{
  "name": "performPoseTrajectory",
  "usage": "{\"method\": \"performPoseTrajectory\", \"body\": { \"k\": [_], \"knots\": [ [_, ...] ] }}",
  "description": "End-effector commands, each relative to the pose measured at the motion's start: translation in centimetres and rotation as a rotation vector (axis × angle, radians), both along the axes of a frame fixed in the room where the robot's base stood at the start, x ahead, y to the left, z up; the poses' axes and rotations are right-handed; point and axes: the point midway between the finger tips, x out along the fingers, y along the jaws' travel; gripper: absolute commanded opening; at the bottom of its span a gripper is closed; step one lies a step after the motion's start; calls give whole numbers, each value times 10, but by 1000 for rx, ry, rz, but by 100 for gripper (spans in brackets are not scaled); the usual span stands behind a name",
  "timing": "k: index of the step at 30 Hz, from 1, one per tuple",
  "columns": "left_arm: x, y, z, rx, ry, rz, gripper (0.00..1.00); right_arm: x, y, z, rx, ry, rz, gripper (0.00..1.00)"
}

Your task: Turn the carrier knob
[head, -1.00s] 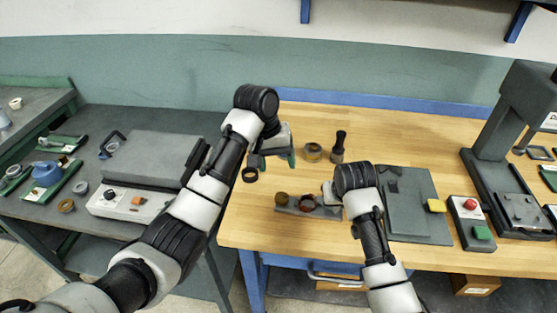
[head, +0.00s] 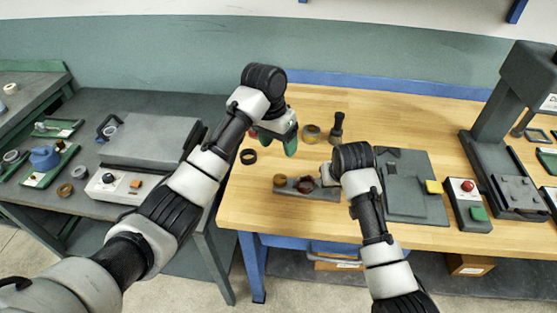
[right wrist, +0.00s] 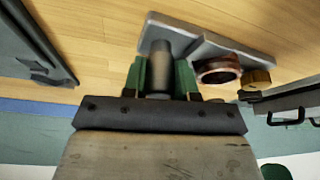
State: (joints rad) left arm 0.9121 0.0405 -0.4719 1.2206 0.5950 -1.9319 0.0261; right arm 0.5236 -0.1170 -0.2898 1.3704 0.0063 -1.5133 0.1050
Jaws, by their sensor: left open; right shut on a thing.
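A grey carrier (head: 325,191) lies on the wooden table, with a dark reddish-brown ring (right wrist: 218,70) and a brass-coloured round piece (right wrist: 257,78) on it. In the right wrist view a grey cylindrical knob (right wrist: 160,78) stands at the carrier's end between my green fingers. My right gripper (right wrist: 160,82) is shut on this knob; in the head view my wrist hides most of that gripper. My left gripper (head: 272,142) is open and looks empty, left of and behind the carrier. A black ring (head: 248,156) lies on the table beside it.
A brass-coloured ring (head: 311,134) and a dark upright tool (head: 337,130) stand behind the carrier. A dark plate (head: 415,195), a red-and-green button box (head: 467,205) and a press (head: 500,140) stand to the right. A grey side table (head: 80,120) holds a machine (head: 150,150).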

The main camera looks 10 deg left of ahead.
Motion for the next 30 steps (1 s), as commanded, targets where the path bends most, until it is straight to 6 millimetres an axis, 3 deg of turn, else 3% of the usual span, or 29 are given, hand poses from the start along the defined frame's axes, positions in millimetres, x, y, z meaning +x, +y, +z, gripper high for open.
{"method": "performPoseTrajectory", "body": {
  "k": [9,13,20,30],
  "knots": [
    [1,-5,-2,125,-60,-617,66,0,0,1,0,-2,0,0],
    [2,-4,-3,153,-63,-783,66,0,0,1,0,-2,0,0],
    [1,-4,-16,168,-58,-876,66,0,0,0,0,-2,0,0],
    [1,-4,-81,167,-58,-873,66,0,0,1,0,-2,0,0]
  ]
}}
